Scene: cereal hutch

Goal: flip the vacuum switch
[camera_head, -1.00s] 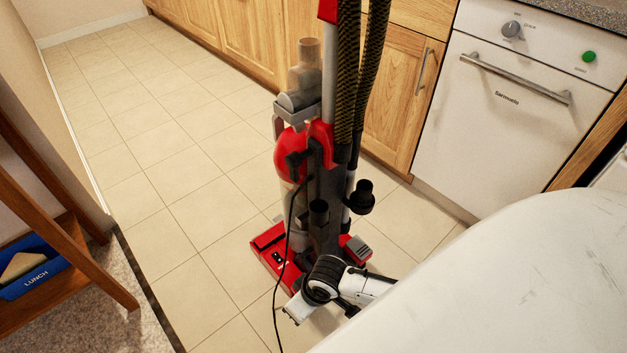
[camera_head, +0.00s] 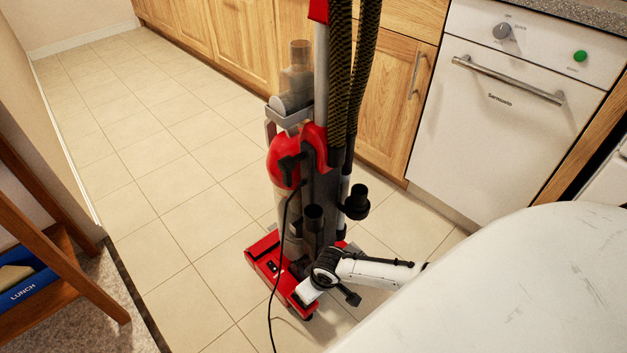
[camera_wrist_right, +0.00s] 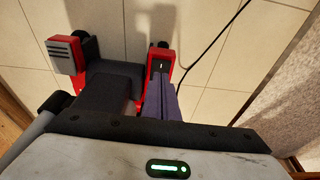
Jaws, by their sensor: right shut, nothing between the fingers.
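The red and grey upright vacuum (camera_head: 318,180) stands on the tiled floor in the middle of the head view. A small dark switch panel with light marks (camera_head: 273,268) is on its red base; it also shows in the right wrist view (camera_wrist_right: 160,66). My right gripper (camera_head: 302,285) is low over the base, just right of the panel in the head view. In the right wrist view its purple fingers (camera_wrist_right: 160,84) are together and empty, their tips at the panel's near edge. I cannot tell if they touch it. My left gripper is out of view.
A black cord (camera_head: 271,310) hangs down beside the base. A pale, rounded surface (camera_head: 500,290) fills the lower right. Wooden cabinets (camera_head: 395,110) and a white dishwasher (camera_head: 510,120) stand behind. Open tiles lie to the left, with a wooden shelf (camera_head: 70,265) at the far left.

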